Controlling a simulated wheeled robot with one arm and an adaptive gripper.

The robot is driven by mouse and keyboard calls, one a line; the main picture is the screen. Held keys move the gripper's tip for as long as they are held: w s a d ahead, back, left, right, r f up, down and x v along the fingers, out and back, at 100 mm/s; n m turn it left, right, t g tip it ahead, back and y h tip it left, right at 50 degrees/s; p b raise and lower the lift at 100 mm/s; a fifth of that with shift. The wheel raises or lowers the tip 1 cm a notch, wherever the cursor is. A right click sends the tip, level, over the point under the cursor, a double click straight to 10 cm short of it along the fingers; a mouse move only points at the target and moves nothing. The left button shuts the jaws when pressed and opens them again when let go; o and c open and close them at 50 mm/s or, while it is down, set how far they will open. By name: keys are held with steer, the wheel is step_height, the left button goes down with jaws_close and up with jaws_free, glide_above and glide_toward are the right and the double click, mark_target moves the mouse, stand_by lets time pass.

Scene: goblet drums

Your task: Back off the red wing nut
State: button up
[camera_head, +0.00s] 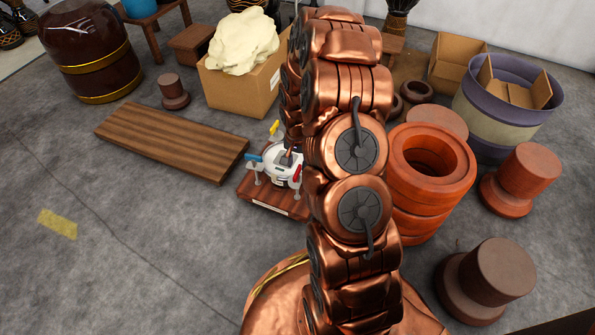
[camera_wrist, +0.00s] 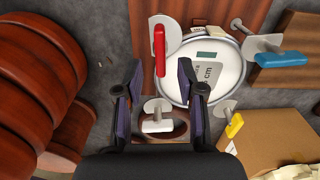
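The red wing nut (camera_wrist: 159,50) is a long upright red bar on a pale round fitting at the edge of a white drum head in the wrist view. In the head view it shows as a small red patch (camera_head: 297,174). My gripper (camera_wrist: 159,74) is open. In the head view my arm hides most of the gripper.
Other wing nuts are blue (camera_wrist: 281,59), yellow (camera_wrist: 235,125) and white (camera_wrist: 158,125). The drum sits on a wooden board (camera_head: 250,190). Stacked reddish rings (camera_head: 405,205) stand right of my arm.

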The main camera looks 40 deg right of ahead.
mark_target(297, 170)
steer(key=shift+f+b, duration=0.55)
steer(key=shift+f, duration=1.45)
steer(key=shift+c, duration=0.2)
jaws_close()
